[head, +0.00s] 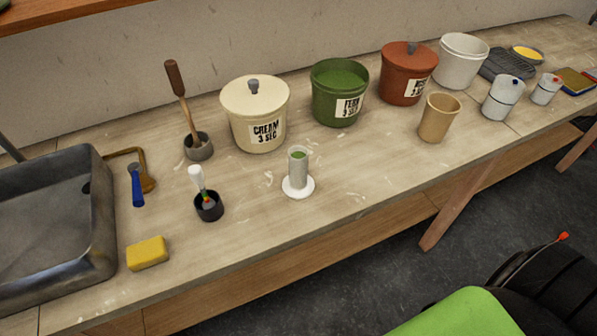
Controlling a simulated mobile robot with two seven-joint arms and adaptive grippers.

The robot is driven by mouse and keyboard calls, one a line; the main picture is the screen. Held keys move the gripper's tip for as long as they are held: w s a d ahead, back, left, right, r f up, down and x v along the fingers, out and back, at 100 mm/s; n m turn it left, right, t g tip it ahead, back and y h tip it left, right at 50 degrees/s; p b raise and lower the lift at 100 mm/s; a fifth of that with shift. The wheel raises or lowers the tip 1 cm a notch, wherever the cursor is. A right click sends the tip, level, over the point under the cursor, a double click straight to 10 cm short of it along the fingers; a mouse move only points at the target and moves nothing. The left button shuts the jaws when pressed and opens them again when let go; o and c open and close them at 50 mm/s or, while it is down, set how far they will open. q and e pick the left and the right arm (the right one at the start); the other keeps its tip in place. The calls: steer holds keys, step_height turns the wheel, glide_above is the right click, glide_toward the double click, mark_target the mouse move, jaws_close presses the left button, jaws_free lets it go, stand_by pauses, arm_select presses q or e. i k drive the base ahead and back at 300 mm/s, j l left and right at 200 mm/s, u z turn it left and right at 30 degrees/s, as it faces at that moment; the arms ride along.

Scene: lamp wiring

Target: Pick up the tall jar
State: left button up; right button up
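A narrow, upright grey cylinder (299,172) with green inside its top stands on a round white base (298,190) near the front middle of the bench. It is the most slender jar-like thing in view. A plain tan tumbler (435,122), wider at the top, stands upright farther right. I cannot tell for certain which one is the tall jar. Neither of my grippers can be made out in the head view, and nothing is touching either vessel.
Behind stand a cream lidded bucket (257,116), a green bucket (341,107), a red-brown lidded bucket (405,82) and a white bucket (460,66). A black cup (209,208) holds a brush. A sponge (147,253) and sink (105,230) are left. Front bench between is clear.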

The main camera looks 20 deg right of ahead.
mark_target(297, 185)
steer(key=j+z, duration=0.15)
steer(key=z, duration=0.3)
steer(key=k+j+z, duration=0.1)
steer(key=z, duration=0.3)
